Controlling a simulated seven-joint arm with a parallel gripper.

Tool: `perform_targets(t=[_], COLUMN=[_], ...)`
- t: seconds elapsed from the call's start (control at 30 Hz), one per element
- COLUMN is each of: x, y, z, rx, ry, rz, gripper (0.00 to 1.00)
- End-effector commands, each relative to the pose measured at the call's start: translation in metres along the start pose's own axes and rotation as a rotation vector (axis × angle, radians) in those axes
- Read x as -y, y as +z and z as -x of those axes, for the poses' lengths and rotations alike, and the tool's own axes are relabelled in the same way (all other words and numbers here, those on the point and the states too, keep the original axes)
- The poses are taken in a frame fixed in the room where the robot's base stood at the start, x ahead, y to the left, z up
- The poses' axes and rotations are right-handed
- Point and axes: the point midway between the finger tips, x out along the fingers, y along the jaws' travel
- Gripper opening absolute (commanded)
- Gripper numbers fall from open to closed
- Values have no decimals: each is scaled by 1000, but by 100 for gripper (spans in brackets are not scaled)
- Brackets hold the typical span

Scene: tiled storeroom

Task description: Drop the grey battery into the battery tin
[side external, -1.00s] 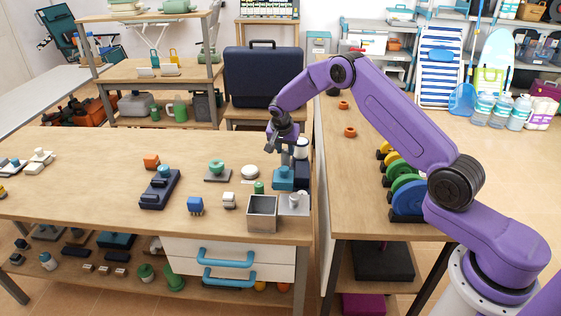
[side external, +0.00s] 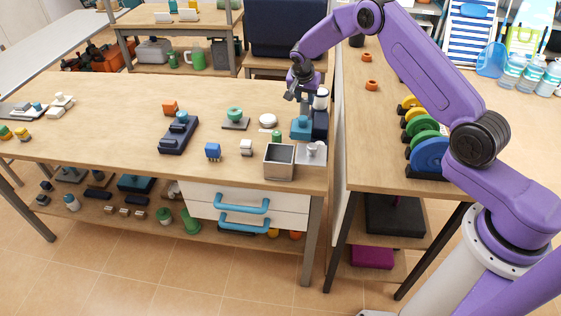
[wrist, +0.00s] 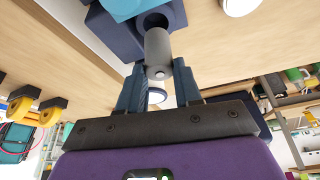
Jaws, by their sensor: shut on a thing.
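My gripper (side external: 303,92) is low over the right part of the wooden bench, above a teal-topped block (side external: 302,130). In the wrist view my gripper (wrist: 159,82) is shut on the grey battery (wrist: 158,48), a plain grey cylinder pointing away from the fingers. Its far end overlaps a dark round opening in a navy block (wrist: 176,16); I cannot tell whether it is inside. The open grey metal box (side external: 279,171), which looks like the battery tin, stands near the bench's front edge, below the gripper in the side view. Its visible inside looks empty.
A silver block with a knob (side external: 311,157) stands right of the tin. A navy block with a white cylinder (side external: 320,99) stands close right of my gripper. A green cylinder (side external: 277,137) and a white disc (side external: 268,120) are left.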

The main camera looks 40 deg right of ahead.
Motion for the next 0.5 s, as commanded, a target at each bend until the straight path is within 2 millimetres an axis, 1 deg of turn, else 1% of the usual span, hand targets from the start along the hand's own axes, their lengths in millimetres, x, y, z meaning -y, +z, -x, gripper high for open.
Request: perform_targets(t=[0.13, 0.3, 0.5], x=[1, 1, 1], y=[-9, -24, -39], z=[21, 57, 94], rx=[-3, -4, -3], ry=[-4, -6, -4], rz=[-2, -2, -2], gripper=[0, 0, 0])
